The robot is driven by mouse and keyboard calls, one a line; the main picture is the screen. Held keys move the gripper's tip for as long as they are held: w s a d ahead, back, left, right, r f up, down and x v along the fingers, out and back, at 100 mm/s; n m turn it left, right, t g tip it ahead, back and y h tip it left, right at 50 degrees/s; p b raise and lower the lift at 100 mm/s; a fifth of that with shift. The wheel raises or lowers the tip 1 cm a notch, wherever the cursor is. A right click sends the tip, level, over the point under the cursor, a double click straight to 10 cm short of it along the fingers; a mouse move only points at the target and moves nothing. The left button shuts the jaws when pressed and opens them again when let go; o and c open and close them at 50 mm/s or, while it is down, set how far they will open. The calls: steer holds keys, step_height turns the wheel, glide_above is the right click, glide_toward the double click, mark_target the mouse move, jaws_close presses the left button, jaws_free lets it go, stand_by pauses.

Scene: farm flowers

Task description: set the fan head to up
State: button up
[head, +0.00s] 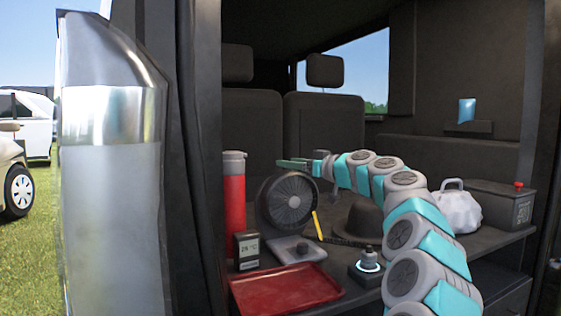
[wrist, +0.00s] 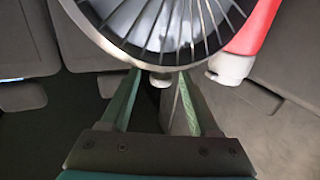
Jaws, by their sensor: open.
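A dark round fan (head: 287,201) stands on the vehicle's rear shelf, its head roughly upright and its grille facing out. My gripper (head: 290,163) is open and level just above the fan's top rim. In the wrist view the fan's grille (wrist: 165,22) fills the top of the picture. A small pale knob (wrist: 160,80) at the rim lies between the tips of my open gripper (wrist: 158,88). I cannot tell whether either finger touches it.
A red cylinder (head: 234,205) stands close left of the fan. A dark hat (head: 360,220) and white bag (head: 458,210) lie right.

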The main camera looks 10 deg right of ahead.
steer(key=shift+p+x, duration=0.35)
steer(key=shift+x, duration=1.55)
jaws_close()
